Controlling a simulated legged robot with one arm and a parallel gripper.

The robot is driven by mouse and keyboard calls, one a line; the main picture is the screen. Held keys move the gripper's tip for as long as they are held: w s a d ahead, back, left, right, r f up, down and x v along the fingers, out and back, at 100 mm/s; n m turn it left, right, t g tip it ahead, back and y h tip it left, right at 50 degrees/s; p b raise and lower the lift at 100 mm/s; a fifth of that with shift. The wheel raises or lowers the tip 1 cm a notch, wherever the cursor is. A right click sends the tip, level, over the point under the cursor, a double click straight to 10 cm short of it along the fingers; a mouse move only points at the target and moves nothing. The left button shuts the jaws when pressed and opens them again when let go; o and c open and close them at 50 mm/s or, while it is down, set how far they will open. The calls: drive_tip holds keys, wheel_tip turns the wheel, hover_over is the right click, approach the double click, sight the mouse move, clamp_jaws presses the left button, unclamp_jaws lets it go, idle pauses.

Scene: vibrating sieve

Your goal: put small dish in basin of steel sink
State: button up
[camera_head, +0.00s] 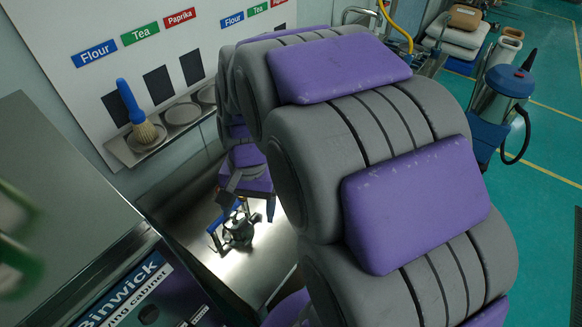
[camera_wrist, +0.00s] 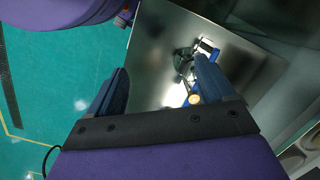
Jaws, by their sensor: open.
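Shallow round dish-like shapes (camera_head: 182,114) sit in a row on a narrow wall ledge at the upper left of the head view; I cannot tell which is the small dish, or whether they are loose. Similar round shapes (camera_wrist: 291,160) show at the lower right of the wrist view. I cannot make out a sink basin in either view. My gripper (camera_wrist: 163,70) is open, its blue fingers wide apart with nothing between them. It is over a bare steel surface (camera_head: 257,268), apart from the ledge. In the head view my arm hides much of the middle.
A small metal device with blue parts (camera_head: 238,228) stands on the steel surface, near my right finger in the wrist view. A blue-handled brush (camera_head: 134,112) stands on the ledge. A Binwick cabinet (camera_head: 130,292) is at lower left. A blue-topped canister (camera_head: 506,86) stands at right.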

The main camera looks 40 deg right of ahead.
drive_tip(key=w+d+f+m+t, duration=0.1)
drive_tip(key=w+d+f+m, duration=0.1)
drive_tip(key=w+d+m, duration=0.5)
drive_tip(key=w+d+f+m+t, duration=0.1)
drive_tip(key=w+d+f+m, duration=0.2)
drive_tip(key=d, duration=0.6)
drive_tip(key=w+d+f+m+t, duration=0.1)
drive_tip(key=d+f+m, duration=0.2)
drive_tip(key=d+m, duration=0.5)
drive_tip(key=w+d+f+m+t, duration=0.1)
drive_tip(key=w+d+f+m, duration=0.15)
drive_tip(key=d, duration=0.85)
drive_tip(key=shift+n+t+y, duration=0.3)
drive_tip(key=shift+n+y, duration=0.05)
drive_tip(key=shift+y, duration=0.05)
drive_tip(key=b+x, duration=0.2)
drive_tip(key=x, duration=0.9)
drive_tip(key=shift+s+d+f, duration=0.1)
drive_tip(key=shift+f, duration=0.2)
drive_tip(key=shift+d+b+x, duration=0.15)
drive_tip(key=shift+b+x, duration=0.4)
drive_tip(key=shift+x, duration=1)
drive_tip(key=shift+d+b+x, duration=0.1)
drive_tip(key=shift+b+x, duration=0.4)
drive_tip(key=shift+x, duration=1.1)
drive_tip(key=shift+c, duration=0.2)
drive_tip(key=c, duration=1.1)
drive_tip(key=shift+c, duration=0.2)
